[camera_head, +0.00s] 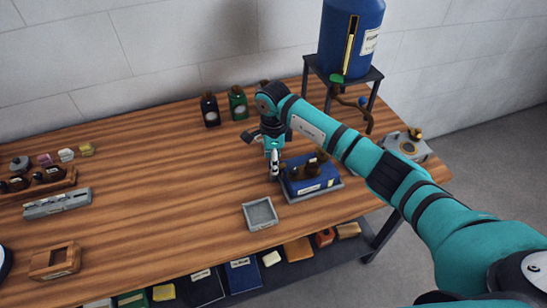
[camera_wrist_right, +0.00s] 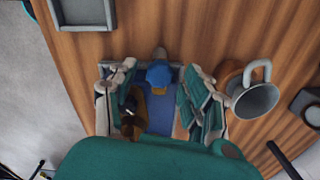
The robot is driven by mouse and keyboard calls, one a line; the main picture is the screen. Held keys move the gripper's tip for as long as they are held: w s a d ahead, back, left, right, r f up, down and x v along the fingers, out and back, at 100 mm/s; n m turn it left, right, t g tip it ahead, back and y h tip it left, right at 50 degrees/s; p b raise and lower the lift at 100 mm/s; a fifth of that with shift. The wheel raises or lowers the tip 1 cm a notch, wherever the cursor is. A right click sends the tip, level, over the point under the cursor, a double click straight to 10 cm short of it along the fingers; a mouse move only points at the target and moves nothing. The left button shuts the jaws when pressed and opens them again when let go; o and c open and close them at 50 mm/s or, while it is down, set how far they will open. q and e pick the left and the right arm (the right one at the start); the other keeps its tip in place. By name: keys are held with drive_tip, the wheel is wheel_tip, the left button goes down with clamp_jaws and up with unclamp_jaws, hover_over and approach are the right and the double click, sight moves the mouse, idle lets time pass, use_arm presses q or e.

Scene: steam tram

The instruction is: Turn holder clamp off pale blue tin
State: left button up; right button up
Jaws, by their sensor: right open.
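My right gripper (camera_head: 273,166) reaches down at the left side of a blue block (camera_head: 312,186) on a grey base, near the right of the bench. Brown fittings (camera_head: 312,166) stand on the block. In the right wrist view, my gripper's fingers (camera_wrist_right: 160,105) are spread, with the blue block (camera_wrist_right: 160,118) and a brown part (camera_wrist_right: 130,118) showing between them. A bright blue knob (camera_wrist_right: 159,73) on a grey stem shows between the fingertips. I cannot tell whether the knob is the clamp. I cannot make out a pale blue tin for certain. My left gripper is not in view.
A grey open tray (camera_head: 260,214) lies in front of the block. Dark and green bottles (camera_head: 237,103) stand behind. A blue tank (camera_head: 350,40) on a stand is at the back right. Racks (camera_head: 57,204) sit at the left. A metal cup (camera_wrist_right: 254,99) shows beside the fingers.

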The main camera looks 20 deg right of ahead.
drive_tip(key=shift+f, duration=0.2)
clamp_jaws()
idle(0.3)
